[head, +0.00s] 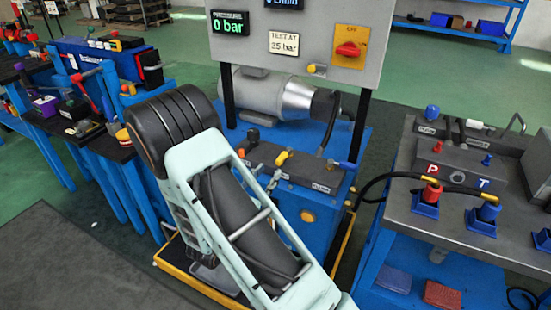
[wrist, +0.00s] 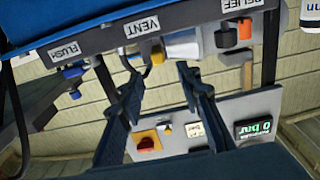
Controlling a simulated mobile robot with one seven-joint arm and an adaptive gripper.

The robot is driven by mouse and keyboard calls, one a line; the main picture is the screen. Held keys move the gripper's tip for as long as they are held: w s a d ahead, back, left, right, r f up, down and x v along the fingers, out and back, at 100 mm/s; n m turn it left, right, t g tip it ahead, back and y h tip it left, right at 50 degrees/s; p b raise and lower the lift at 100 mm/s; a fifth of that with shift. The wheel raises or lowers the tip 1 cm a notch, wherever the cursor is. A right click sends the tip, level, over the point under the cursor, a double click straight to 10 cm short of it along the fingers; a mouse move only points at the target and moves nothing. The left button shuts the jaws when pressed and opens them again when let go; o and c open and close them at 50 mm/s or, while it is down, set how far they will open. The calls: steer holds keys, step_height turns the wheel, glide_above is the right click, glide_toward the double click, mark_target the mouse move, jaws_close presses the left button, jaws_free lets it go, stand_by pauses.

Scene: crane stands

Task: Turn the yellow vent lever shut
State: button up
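The yellow vent lever (head: 283,158) sits on the dark valve block (head: 300,168) of the blue test unit. In the wrist view the yellow lever (wrist: 157,57) shows below the VENT label, partly cut off by dark parts. My gripper (wrist: 160,76) is open, with its two dark fingers spread on either side of the lever's place in the picture. Nothing is seen between the fingers. I cannot tell whether a finger touches the lever.
A blue-handled flush valve (head: 345,164) is beside the vent lever. An orange relief knob (wrist: 245,30) is on its other side. The grey panel (head: 295,40) reads 0 bar and carries a red switch (head: 347,49). A hose (head: 385,182) runs to the right bench (head: 450,225).

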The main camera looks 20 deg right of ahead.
mark_target(283, 155)
steer(key=b+x, duration=0.1)
steer(key=x, duration=0.9)
steer(key=shift+w+d, duration=0.1)
steer(key=shift+d, duration=0.15)
jaws_close()
